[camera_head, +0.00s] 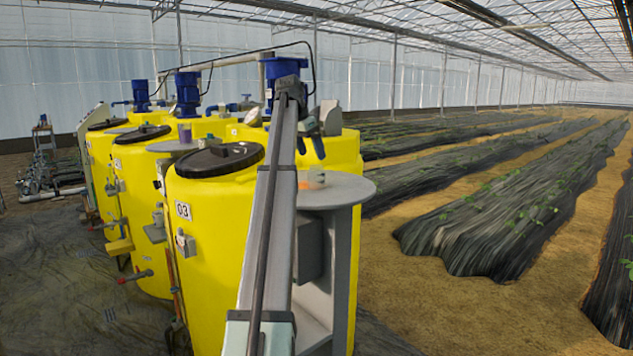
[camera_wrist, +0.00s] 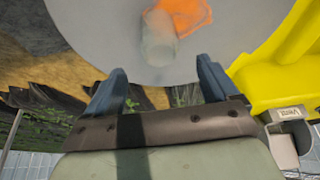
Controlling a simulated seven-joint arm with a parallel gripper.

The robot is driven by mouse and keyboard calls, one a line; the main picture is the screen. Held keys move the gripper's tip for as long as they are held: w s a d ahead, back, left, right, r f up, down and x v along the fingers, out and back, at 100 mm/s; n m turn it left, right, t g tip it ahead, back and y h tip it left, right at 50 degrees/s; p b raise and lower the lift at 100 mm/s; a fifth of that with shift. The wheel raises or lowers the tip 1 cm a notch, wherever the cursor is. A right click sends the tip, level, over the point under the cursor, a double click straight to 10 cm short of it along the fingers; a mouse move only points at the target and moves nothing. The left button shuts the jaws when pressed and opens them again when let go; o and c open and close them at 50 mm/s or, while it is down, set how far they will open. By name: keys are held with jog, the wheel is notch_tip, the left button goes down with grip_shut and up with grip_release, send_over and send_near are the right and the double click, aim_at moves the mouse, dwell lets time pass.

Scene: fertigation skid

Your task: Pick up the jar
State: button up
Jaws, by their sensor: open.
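A small pale, see-through jar (camera_wrist: 158,48) stands on a grey round tabletop (camera_head: 347,190), touching or close to an orange piece (camera_wrist: 190,14). In the wrist view the jar lies just beyond my fingertips, roughly centred between them.
Yellow tanks with black lids (camera_head: 220,159) stand left of and behind the tabletop. Blue motors (camera_head: 188,90) and thin pipes rise above them. A purple cup (camera_head: 185,132) stands on another grey shelf. Planted rows under black sheeting (camera_head: 500,230) lie to the right.

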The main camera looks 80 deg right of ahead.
aim_at(318, 173)
jog(key=x, duration=0.9)
jog(key=shift+f, duration=0.15)
jog(key=c, duration=1.1)
